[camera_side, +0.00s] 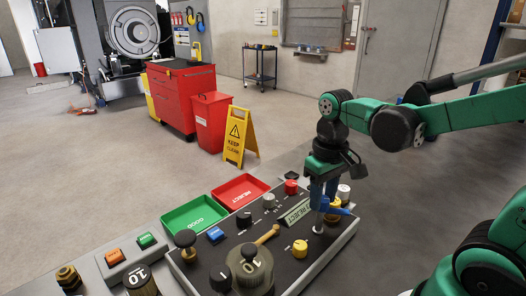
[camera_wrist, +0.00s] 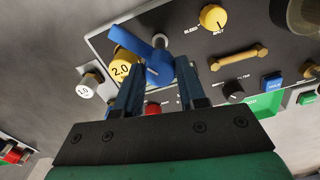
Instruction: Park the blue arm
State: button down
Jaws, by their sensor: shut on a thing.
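The blue arm (camera_wrist: 150,48) is a flat lever on a round hub on the dark panel. In the wrist view it points up and left from the hub. In the side view the blue arm (camera_side: 337,210) shows at the panel's right end, partly hidden by my fingers. My gripper (camera_side: 318,203) points down over it. In the wrist view my gripper (camera_wrist: 160,78) has one finger on each side of the blue hub and is shut on it. How far the fingertips reach down the hub is hidden.
A brass "2.0" piece (camera_wrist: 124,66) stands close beside the blue arm, and a white "1.0" piece (camera_wrist: 88,86) farther left. A yellow knob (camera_side: 299,248), a brass handle (camera_side: 267,234) and a red REJECT tray (camera_side: 240,188) are nearby. Space above the panel is open.

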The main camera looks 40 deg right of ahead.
aim_at(323, 199)
jog(key=m, duration=0.6)
jog(key=shift+m, duration=0.4)
dwell(0.4)
jog(key=c, duration=0.5)
grip_release()
jog(key=shift+r, duration=0.15)
jog(key=shift+r, duration=2.65)
